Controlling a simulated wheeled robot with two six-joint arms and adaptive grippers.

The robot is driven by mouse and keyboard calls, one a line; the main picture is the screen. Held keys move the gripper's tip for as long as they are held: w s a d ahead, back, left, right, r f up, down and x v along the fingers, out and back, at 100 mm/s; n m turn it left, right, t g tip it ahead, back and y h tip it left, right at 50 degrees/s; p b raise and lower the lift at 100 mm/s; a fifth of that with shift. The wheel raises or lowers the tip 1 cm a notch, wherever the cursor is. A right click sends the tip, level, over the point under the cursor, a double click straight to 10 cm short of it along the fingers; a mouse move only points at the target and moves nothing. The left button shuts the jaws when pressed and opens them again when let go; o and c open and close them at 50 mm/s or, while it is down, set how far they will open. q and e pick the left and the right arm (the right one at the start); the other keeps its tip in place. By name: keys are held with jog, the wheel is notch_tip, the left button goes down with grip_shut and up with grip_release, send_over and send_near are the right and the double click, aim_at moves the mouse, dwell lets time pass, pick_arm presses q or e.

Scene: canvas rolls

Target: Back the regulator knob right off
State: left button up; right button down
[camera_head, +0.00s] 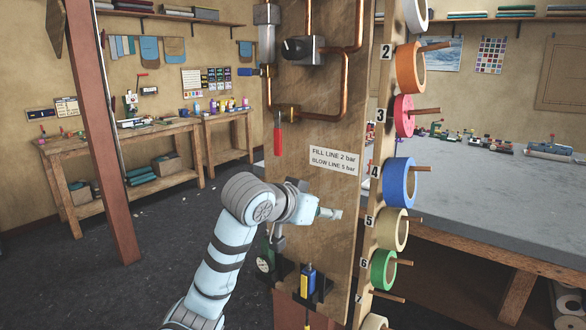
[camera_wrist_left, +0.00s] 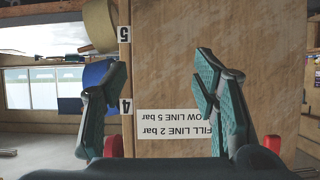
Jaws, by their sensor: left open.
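My left gripper (camera_head: 328,213) is well below the knob, in front of the board under the pressure label (camera_head: 334,161). The label also shows there (camera_wrist_left: 174,123). The knob is not in the left wrist view. My right gripper is in neither view.
Tape rolls on pegs, such as the blue roll (camera_head: 399,182), stick out along the right edge. A workbench (camera_head: 480,190) stands behind.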

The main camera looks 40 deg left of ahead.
pick_arm(q)
jog(key=s+a+r+n+t, duration=0.1)
jog(key=s+a+r, duration=0.15)
jog(key=r, duration=0.65)
jog(key=s+a+r+n+t, duration=0.1)
jog(key=a+r+t, duration=0.15)
jog(key=r, duration=0.65)
jog(key=t, duration=0.2)
send_near(288, 52)
jog(key=shift+n, duration=0.4)
jog(key=w+p, duration=0.4)
jog(key=w, duration=0.7)
jog(key=shift+r, duration=0.15)
jog(key=shift+c, duration=1.3)
jog(key=shift+w, duration=0.1)
jog(key=c, duration=0.9)
